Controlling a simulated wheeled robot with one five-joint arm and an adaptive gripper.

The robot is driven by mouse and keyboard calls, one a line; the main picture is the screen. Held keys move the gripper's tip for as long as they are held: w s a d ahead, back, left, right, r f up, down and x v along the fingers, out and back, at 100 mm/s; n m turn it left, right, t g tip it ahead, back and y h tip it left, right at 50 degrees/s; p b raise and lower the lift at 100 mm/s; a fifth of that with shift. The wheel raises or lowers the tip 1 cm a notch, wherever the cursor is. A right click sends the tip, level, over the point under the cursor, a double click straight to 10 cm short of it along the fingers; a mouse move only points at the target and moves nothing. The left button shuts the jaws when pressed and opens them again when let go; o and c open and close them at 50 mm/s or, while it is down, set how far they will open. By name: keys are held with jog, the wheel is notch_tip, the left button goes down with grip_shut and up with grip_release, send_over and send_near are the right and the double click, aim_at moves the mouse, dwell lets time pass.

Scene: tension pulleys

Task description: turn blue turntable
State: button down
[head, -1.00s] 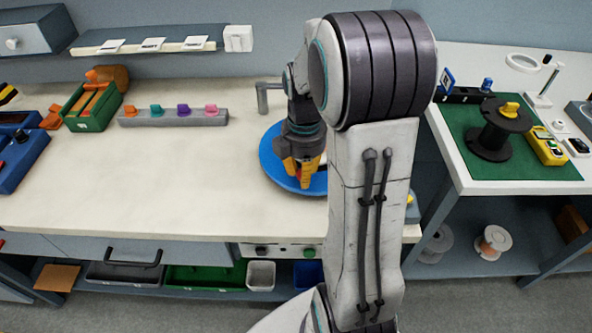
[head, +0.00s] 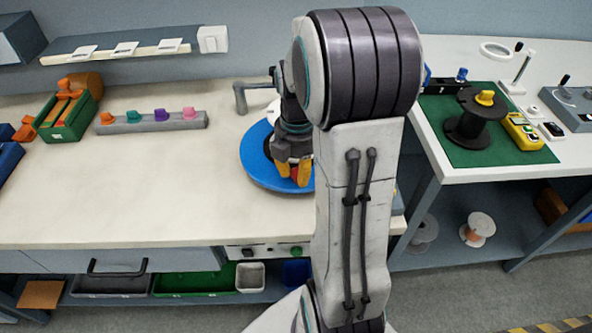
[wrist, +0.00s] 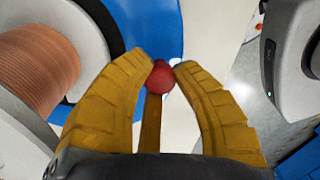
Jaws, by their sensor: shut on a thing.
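The blue turntable (head: 258,168) is a flat disc near the bench's front right, partly hidden behind my arm. It also shows in the wrist view (wrist: 150,30). My gripper (head: 294,174) points down over its front part, with yellow fingers. In the wrist view the fingertips of my gripper (wrist: 160,70) are shut on a red ball knob (wrist: 160,80) at the disc's edge. A little red shows between the fingers in the head view. A spool of copper wire with pale flanges (wrist: 55,65) stands beside the left finger in the wrist view, over the blue disc.
A grey crank-like post (head: 240,98) stands just behind the turntable. A grey rack with coloured pegs (head: 150,122) and a green bin (head: 68,115) are to the left. A black spool (head: 470,125) stands on a green mat on the right bench. The bench's front left is clear.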

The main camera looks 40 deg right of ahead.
jog(key=shift+s+a+f, duration=0.1)
jog(key=shift+f, duration=0.05)
jog(key=c, duration=0.9)
grip_release()
jog(key=shift+c, duration=0.2)
notch_tip(320, 180, up, 12)
dwell(0.3)
